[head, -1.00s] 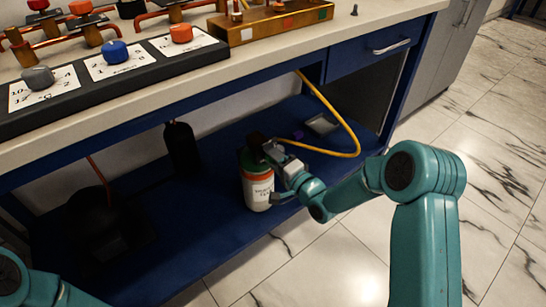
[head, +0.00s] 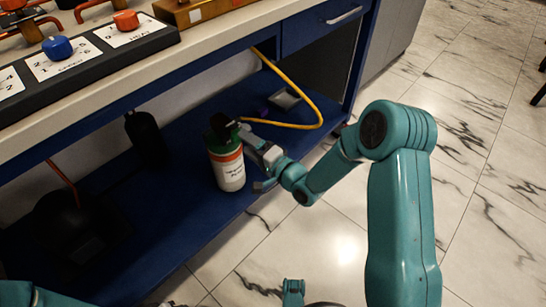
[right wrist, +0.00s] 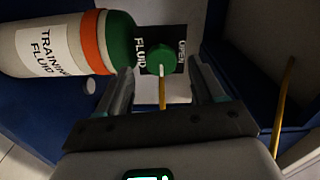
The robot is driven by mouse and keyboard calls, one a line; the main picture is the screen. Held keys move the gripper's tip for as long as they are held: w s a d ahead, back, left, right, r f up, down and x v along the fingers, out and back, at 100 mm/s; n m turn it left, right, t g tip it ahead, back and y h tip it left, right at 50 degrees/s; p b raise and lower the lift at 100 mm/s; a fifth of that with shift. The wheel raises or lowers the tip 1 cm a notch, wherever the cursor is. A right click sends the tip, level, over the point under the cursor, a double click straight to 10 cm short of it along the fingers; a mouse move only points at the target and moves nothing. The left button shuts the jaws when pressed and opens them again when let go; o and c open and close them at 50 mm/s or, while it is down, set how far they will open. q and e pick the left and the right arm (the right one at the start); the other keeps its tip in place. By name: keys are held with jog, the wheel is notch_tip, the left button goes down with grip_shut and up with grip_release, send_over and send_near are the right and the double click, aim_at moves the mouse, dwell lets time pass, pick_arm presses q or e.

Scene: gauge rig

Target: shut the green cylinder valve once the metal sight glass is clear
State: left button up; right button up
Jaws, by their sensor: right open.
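The training fluid cylinder (head: 229,172) stands upright on the blue lower shelf, white with an orange band and green shoulder. In the right wrist view the cylinder (right wrist: 55,47) lies sideways across the upper left. Its green valve knob (right wrist: 158,58) has a pale pointer and sits before a black plate marked FLUID and OPEN. My right gripper (head: 258,160) is at the cylinder's upper right side. In the wrist view its open fingers (right wrist: 163,78) lie either side of the knob; contact cannot be told. My left gripper is out of view. I cannot make out the metal sight glass.
A yellow hose (head: 300,125) loops behind my right gripper. A dark bottle (head: 144,132) and a dark round vessel (head: 75,228) are on the shelf at left. The worktop (head: 80,108) overhangs, with a blue knob (head: 57,48), an orange knob (head: 126,20) and a brass block (head: 190,14). Marble floor is free at right.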

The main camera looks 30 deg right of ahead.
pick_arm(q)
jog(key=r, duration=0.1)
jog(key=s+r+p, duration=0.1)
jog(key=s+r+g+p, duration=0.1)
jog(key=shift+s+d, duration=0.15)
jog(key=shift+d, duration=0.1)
pick_arm(e)
jog(key=v, duration=1.2)
jog(key=shift+w, duration=0.1)
